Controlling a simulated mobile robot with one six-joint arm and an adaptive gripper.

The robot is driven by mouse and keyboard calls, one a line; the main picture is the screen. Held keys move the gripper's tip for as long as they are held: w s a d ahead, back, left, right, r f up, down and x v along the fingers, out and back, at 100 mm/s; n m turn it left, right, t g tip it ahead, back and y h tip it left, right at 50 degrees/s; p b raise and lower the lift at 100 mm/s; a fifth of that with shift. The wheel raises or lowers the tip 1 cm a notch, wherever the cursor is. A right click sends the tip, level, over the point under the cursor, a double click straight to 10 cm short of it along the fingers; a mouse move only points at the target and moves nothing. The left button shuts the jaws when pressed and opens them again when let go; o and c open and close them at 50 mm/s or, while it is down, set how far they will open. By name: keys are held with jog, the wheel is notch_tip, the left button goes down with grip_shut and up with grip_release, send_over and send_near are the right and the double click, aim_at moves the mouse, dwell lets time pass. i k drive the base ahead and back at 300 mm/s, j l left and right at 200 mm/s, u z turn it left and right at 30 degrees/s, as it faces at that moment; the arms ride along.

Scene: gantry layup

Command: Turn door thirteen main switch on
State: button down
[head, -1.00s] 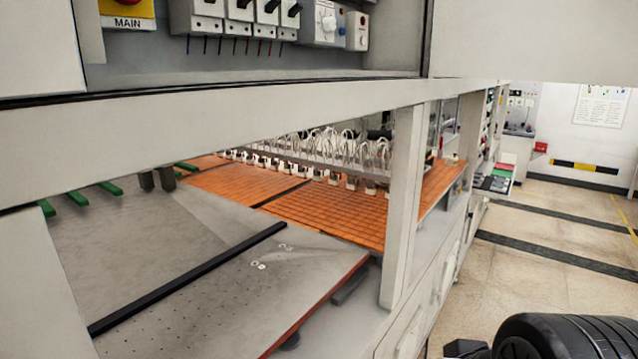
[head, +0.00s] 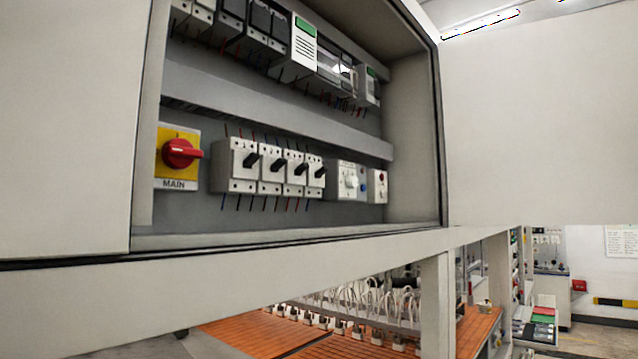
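The main switch (head: 181,153) is a red rotary knob on a yellow plate labelled MAIN, at the lower left inside an open electrical cabinet. Its handle lies roughly horizontal, pointing right. I cannot tell from this whether it is on or off. No door number shows in view. My gripper is not in view.
The cabinet door (head: 540,115) stands open at the right. Breakers (head: 268,167) with black levers sit right of the switch, beside a white dial unit (head: 348,181). A frame beam (head: 270,275) runs below the cabinet, above orange tiled panels (head: 260,335). Open floor lies far right.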

aim_at(177, 154)
jog(key=i+l+u, duration=0.2)
jog(key=i, duration=0.35)
jog(key=u, duration=1.6)
